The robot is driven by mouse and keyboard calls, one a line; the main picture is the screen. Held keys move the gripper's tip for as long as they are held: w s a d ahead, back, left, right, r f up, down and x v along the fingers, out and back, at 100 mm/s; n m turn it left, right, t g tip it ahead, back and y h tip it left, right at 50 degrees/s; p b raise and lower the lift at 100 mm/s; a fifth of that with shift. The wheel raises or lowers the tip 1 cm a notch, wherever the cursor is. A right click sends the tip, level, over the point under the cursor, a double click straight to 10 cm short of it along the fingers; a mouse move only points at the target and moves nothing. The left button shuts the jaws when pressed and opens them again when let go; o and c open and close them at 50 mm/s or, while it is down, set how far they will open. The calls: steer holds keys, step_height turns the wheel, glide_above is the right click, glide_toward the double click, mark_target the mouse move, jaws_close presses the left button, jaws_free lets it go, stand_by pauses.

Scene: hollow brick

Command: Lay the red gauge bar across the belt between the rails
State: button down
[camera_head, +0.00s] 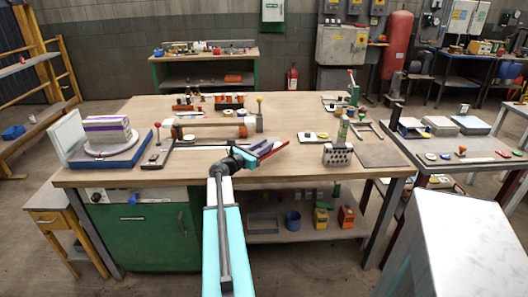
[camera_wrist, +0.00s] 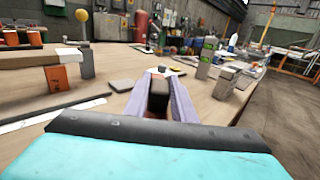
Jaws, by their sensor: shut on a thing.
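The red gauge bar (camera_head: 274,149) is in my gripper (camera_head: 260,152), held above the front middle of the bench in the head view. The bar slants up to the right, clear of the bench top. In the wrist view my gripper (camera_wrist: 160,80) has its two purple-grey fingers shut on the bar (camera_wrist: 158,98), which shows as a dark reddish end between them. A pale, belt-like strip (camera_head: 205,122) lies behind and left of my gripper. Its near end also shows at left in the wrist view (camera_wrist: 25,61). I cannot clearly tell its rails.
The wooden bench (camera_head: 230,169) has free room around my gripper. A purple-striped stack (camera_head: 107,133) sits at the left. A yellow ball-topped post (camera_head: 259,115) stands behind my gripper.

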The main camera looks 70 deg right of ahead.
steer(key=shift+w+d, duration=0.25)
steer(key=shift+d, duration=0.4)
steer(key=shift+f+p, duration=0.3)
steer(key=shift+f, duration=1.45)
steer(key=shift+f, duration=0.1)
steer(key=c, duration=1.5)
jaws_free()
steer(key=shift+a, duration=0.15)
steer(key=b+v, duration=0.1)
steer(key=v, duration=1.1)
